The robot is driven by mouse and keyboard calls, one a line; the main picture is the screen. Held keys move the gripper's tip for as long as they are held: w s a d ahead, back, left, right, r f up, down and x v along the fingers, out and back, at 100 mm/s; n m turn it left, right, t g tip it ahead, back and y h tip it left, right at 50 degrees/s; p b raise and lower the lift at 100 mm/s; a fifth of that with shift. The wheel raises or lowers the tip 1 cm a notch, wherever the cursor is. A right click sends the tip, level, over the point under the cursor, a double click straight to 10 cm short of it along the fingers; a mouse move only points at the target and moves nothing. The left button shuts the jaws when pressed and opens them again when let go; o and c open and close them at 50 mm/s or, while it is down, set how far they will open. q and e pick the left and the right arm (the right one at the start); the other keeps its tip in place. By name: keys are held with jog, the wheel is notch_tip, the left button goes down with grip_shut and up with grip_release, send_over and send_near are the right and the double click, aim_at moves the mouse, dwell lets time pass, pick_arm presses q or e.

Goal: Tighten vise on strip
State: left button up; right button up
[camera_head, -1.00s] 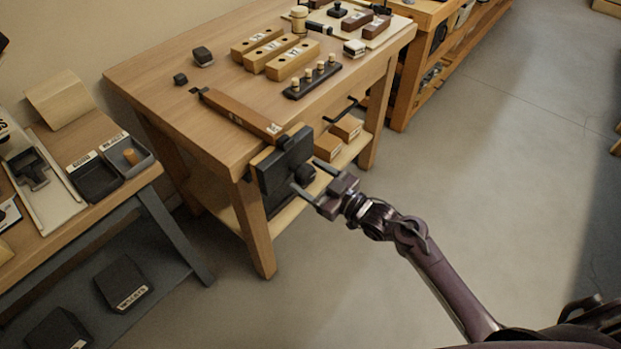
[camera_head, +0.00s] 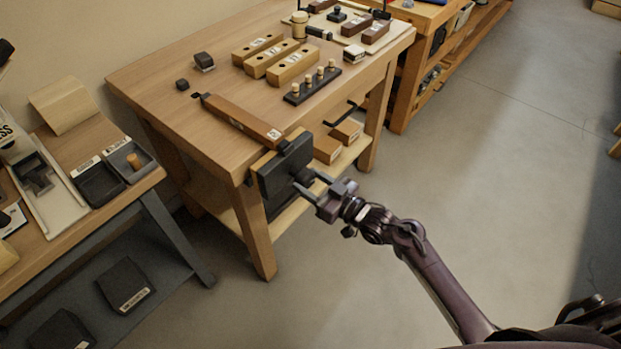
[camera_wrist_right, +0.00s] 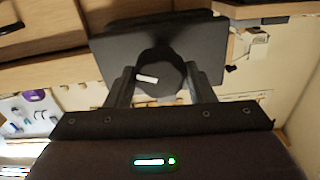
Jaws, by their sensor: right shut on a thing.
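The dark vise (camera_head: 285,166) is mounted on the front edge of the wooden bench, with a wooden facing behind its outer jaw. A long brown strip (camera_head: 240,118) lies on the bench top with its near end at the vise; I cannot tell whether the jaws touch it. My right gripper (camera_head: 308,182) is at the vise front. In the right wrist view its fingers (camera_wrist_right: 161,88) are on either side of the round dark vise knob (camera_wrist_right: 160,72), which has a white mark, and are shut on it. My left gripper is not in view.
The bench top (camera_head: 165,90) holds drilled wooden blocks (camera_head: 275,58), a dark peg rack (camera_head: 312,85) and small dark blocks. A side table at left carries two trays (camera_head: 97,182). The floor (camera_head: 480,170) to the right is clear.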

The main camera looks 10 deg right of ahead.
jog(key=shift+m, duration=0.3)
jog(key=shift+r+m+p, duration=0.1)
jog(key=shift+m+p, duration=0.75)
jog(key=shift+m, duration=0.65)
jog(key=shift+m+p, duration=0.75)
jog(key=shift+m, duration=0.85)
